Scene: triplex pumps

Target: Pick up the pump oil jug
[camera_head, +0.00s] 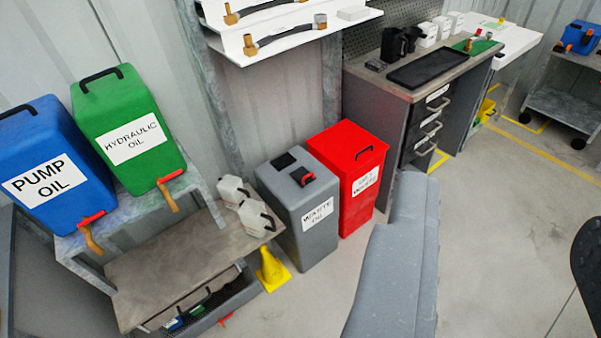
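A blue container labelled PUMP OIL (45,165) stands on a raised grey shelf at the left, with a black handle on top and a tap with a red lever at its lower front. Two small whitish jugs with dark handles, a rear one (232,190) and a front one (256,218), stand at the right end of a lower bench. I cannot read any label on them, so I cannot tell which one holds pump oil. My gripper does not show in this view, and nothing is seen held.
A green HYDRAULIC OIL container (125,120) stands beside the blue one. A drawer workbench (415,95) is behind.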

